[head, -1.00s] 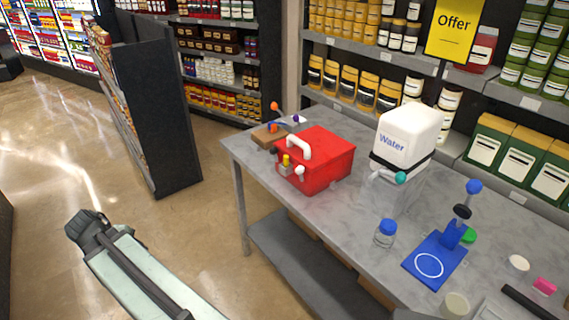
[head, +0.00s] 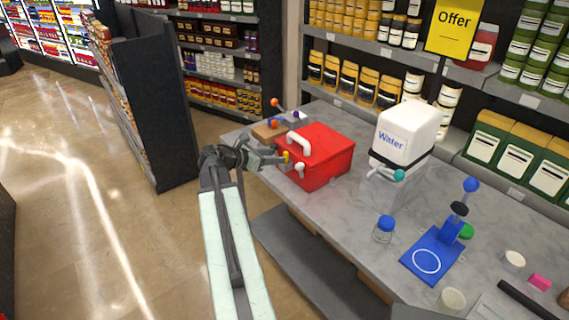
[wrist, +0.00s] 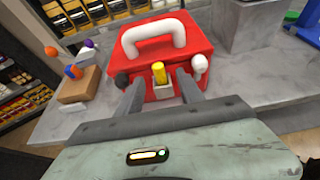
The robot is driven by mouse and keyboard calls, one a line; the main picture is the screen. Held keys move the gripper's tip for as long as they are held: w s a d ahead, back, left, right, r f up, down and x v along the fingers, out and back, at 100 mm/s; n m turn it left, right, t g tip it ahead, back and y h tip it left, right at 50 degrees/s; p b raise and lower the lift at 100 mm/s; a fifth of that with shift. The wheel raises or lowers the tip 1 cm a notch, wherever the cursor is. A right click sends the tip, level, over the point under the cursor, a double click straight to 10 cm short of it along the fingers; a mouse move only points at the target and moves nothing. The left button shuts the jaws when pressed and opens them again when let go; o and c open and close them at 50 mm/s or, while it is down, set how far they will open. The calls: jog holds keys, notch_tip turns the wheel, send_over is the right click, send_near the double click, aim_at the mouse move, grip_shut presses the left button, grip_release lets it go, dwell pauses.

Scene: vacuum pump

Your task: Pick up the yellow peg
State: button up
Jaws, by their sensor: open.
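The yellow peg (wrist: 159,72) stands upright in a small pale holder (wrist: 163,91) on the front of the red box (wrist: 197,40). In the head view the yellow peg (head: 286,156) shows at the left front of the red box (head: 325,158). My gripper (wrist: 158,82) is open, with one finger on each side of the peg in the wrist view. In the head view my gripper (head: 280,160) reaches to the box front from the left. I cannot tell whether either finger touches the peg.
The box has a white handle (wrist: 153,35), a white knob (wrist: 200,64) and a dark knob (wrist: 121,80). A water container (head: 405,133), a jar (head: 384,231) and a blue stand (head: 433,257) are to the right.

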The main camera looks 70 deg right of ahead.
jog(key=b+x, duration=0.2)
jog(key=x, duration=0.3)
jog(key=shift+w+d+f, duration=0.1)
jog(key=shift+w, duration=0.05)
grip_shut()
